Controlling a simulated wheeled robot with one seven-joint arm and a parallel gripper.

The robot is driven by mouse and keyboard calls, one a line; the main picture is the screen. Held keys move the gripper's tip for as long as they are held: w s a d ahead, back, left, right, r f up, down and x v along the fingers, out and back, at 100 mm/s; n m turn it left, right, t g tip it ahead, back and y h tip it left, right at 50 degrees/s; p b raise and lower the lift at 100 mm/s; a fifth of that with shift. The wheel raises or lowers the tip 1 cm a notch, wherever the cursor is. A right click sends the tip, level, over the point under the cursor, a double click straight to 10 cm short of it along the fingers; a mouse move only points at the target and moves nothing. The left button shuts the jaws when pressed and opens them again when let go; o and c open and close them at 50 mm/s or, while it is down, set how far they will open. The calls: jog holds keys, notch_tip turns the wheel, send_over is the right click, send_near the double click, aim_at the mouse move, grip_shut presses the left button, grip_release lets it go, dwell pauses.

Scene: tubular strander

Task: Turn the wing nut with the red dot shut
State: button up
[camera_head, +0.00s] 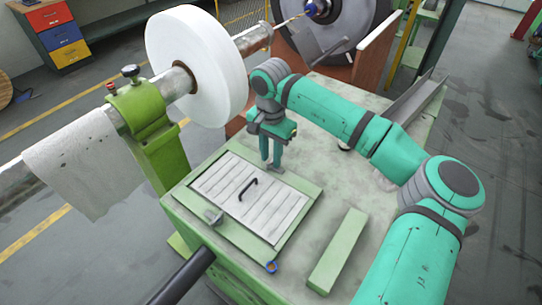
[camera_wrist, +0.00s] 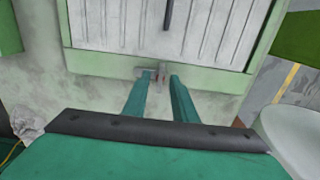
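My gripper (camera_head: 272,166) points down at the far edge of the framed panel, above the green table. In the wrist view its two fingers (camera_wrist: 161,76) are a little apart, one on each side of a small grey wing nut with a reddish mark (camera_wrist: 159,72) at the frame's edge. I cannot tell whether either finger touches it. In the head view the gripper hides this nut. The slatted white panel (camera_head: 225,184) has a black handle (camera_head: 248,188) and a light green frame (camera_head: 308,195). Another small grey fitting (camera_head: 213,216) sits on the near side of the frame.
A green bar (camera_head: 337,250) lies on the table at the right. A blue and orange ring (camera_head: 271,267) is at the frame's near corner. A large white roll (camera_head: 198,65) on a shaft and its green stand (camera_head: 152,130) rise on the left.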

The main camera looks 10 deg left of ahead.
jog(key=shift+f, duration=0.3)
grip_shut()
